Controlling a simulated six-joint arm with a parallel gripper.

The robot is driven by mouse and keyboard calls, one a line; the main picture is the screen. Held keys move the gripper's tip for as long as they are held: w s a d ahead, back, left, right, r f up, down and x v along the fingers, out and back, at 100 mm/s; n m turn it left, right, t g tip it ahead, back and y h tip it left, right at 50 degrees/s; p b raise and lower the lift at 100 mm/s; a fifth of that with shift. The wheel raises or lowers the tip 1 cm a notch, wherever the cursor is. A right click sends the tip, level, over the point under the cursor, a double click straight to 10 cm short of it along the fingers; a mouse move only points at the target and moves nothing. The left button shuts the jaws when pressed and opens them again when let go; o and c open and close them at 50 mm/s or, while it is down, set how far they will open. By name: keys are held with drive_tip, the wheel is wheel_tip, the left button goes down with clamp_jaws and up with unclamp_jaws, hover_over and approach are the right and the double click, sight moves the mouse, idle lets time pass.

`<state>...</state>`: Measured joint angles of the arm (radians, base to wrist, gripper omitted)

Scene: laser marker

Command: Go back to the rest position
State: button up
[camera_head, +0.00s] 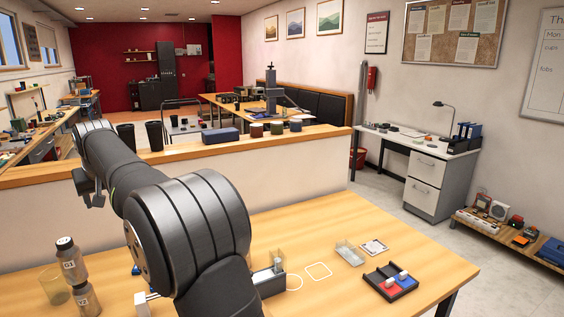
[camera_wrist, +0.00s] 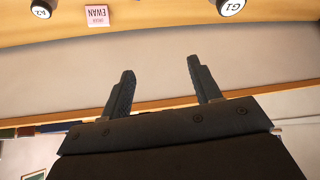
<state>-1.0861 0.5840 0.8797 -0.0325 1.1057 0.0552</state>
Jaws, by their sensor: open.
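My gripper (camera_wrist: 162,72) is in the wrist view with its two fingers apart. The space between them is empty, and the pale panel shows behind. In the head view my arm reaches from the bottom middle up to the left. I cannot clearly make out the fingers there. The wooden table (camera_head: 420,262) lies below and to the right of the arm, which hides part of it.
Two labelled bottles, G1 (camera_head: 70,262) and another (camera_head: 87,300), stand at the table's left. A dark tray with red and blue compartments (camera_head: 390,282), a clear box (camera_head: 350,253) and a card (camera_head: 374,247) lie right. A low partition (camera_head: 295,172) stands behind.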

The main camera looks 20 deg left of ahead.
drive_tip(key=w+a+f, duration=0.4)
drive_tip(key=w+f, duration=0.5)
drive_tip(key=f, duration=0.3)
drive_tip(key=s+a+f, duration=0.6)
drive_tip(key=a+f, duration=0.3)
drive_tip(key=a, duration=0.1)
drive_tip(key=shift+s+m, duration=0.15)
drive_tip(key=shift+m, duration=0.15)
drive_tip(key=shift+f, duration=0.1)
